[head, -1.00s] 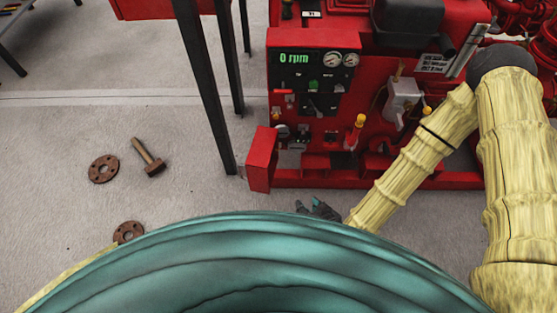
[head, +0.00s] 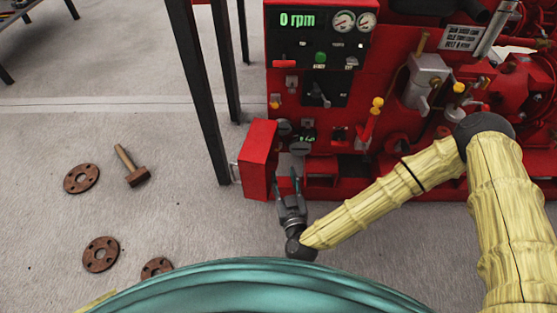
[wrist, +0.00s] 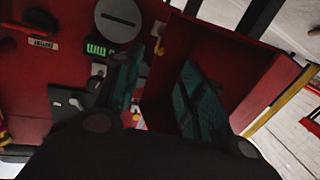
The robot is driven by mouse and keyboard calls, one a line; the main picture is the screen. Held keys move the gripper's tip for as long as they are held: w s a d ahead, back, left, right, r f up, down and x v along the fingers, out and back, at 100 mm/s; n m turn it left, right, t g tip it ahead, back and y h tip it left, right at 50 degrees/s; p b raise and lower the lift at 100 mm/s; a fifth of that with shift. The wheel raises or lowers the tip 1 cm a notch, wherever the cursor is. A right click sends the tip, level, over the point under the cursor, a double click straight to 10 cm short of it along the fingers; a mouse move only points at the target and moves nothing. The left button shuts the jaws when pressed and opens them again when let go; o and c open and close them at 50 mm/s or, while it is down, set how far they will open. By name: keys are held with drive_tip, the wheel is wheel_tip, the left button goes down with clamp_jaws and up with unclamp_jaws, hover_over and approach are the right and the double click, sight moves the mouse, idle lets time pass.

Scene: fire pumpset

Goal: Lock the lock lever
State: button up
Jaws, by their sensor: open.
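My gripper (head: 289,182) is open and empty. It points up at the lower left of the red pumpset, in front of the red box-like cover (head: 258,160). In the wrist view its two dark teal fingers (wrist: 160,95) stand apart, with the red cover (wrist: 226,62) behind the right finger. A grey slotted disc (wrist: 118,18) and a green display (wrist: 100,48) show beyond the left finger. A lever with a yellow knob (head: 370,122) stands to the upper right of the gripper. I cannot tell which part is the lock lever; the fingers hide some small fittings.
The control panel (head: 318,60) reads 0 rpm. A grey lever housing (head: 428,80) is at right. Dark table legs (head: 200,90) stand left of the pumpset.

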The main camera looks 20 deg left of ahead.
sight(277, 148)
drive_tip(key=b+x, duration=0.5)
drive_tip(key=x, duration=0.6)
drive_tip(key=shift+w, duration=0.2)
drive_tip(key=shift+d, duration=0.1)
